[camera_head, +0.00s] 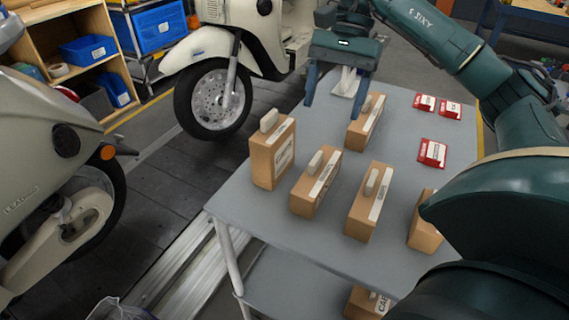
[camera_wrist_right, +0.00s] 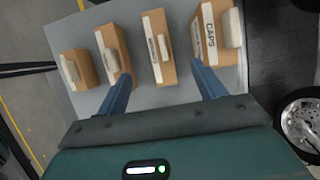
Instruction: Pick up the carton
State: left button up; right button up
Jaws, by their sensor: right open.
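Several brown cartons with white labels and pale blocks on top stand on the grey table (camera_head: 262,218). In the head view they are a tall carton at the left (camera_head: 264,165), a middle one (camera_head: 305,200), a front one (camera_head: 358,218), one farther back (camera_head: 358,136) and one at the right (camera_head: 424,237), partly hidden by my arm. My right gripper (camera_head: 332,111) is open and empty above the back part of the table. In the right wrist view its fingers (camera_wrist_right: 162,72) point towards a row of cartons, with one (camera_wrist_right: 158,72) between them in the picture. My left gripper is not in view.
Red labelled packs (camera_head: 432,153) lie flat at the table's right. Another carton (camera_head: 362,303) is on the lower shelf. Scooters (camera_head: 40,150) stand left and behind.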

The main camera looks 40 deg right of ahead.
jog(key=b, duration=0.3)
send_near(317, 172)
jog(key=shift+s+f, duration=0.15)
jog(key=shift+s, duration=0.05)
jog(key=shift+x, duration=0.95)
jog(key=shift+s+a+f, duration=0.1)
jog(key=shift+a+f, duration=0.15)
jog(key=shift+f, duration=0.2)
jog(key=x, duration=0.4)
jog(key=shift+f+p, duration=0.25)
jog(key=shift+p, duration=0.15)
jog(key=shift+f, duration=0.15)
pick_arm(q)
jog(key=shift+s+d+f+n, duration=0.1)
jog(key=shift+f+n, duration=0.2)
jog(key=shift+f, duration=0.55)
pick_arm(e)
jog(key=shift+c, duration=0.4)
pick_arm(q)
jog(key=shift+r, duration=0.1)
pick_arm(e)
jog(key=c, duration=1)
